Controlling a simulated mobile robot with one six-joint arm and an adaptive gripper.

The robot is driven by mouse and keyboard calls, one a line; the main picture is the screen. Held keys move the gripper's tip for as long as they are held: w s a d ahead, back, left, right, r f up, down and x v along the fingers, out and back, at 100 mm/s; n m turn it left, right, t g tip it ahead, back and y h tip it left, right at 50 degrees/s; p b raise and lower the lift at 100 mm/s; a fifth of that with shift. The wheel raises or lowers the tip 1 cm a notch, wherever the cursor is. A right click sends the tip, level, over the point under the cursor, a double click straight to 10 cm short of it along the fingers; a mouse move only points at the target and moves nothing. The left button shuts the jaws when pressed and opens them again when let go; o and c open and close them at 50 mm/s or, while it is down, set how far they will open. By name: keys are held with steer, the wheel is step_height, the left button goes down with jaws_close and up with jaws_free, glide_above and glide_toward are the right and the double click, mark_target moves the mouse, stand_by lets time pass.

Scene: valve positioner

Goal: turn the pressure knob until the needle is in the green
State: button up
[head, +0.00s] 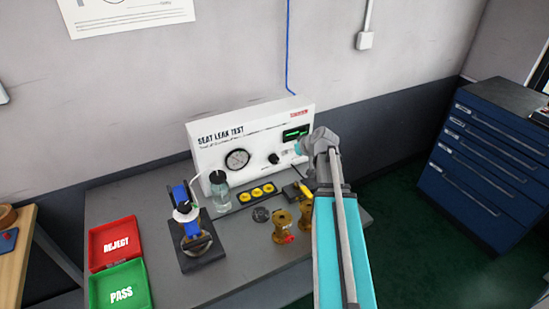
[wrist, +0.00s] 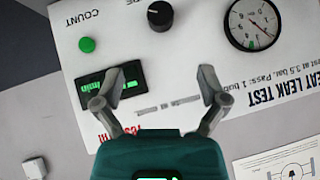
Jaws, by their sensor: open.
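The white seat leak test panel (head: 215,152) stands at the back of the bench. The black pressure knob (head: 273,158) is on its front, right of the round gauge (head: 237,160). In the wrist view, turned upside down, the knob (wrist: 160,14) is at the top centre and the gauge (wrist: 253,22) at the upper right. My gripper (wrist: 158,84) is open and empty in front of the panel. Its fingers are apart from the knob, which lies beyond their tips. In the head view my arm hides most of the gripper.
A lit green display (head: 296,133) and a green button (wrist: 87,44) are near the knob. A bottle (head: 219,190), a blue clamp stand (head: 190,225), brass parts (head: 281,228) and a yellow-holed strip (head: 257,193) stand on the bench. Red (head: 114,243) and green (head: 120,288) trays lie left.

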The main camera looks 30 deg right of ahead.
mark_target(276, 158)
steer(key=shift+w+f, duration=0.15)
steer(key=shift+f, duration=0.05)
steer(key=b+x, duration=0.9)
steer(key=x, duration=0.4)
steer(key=shift+w+a+f, duration=0.1)
steer(key=shift+w+a, duration=0.05)
stand_by(0.3)
steer(key=c, duration=1.1)
steer(key=shift+c, duration=0.2)
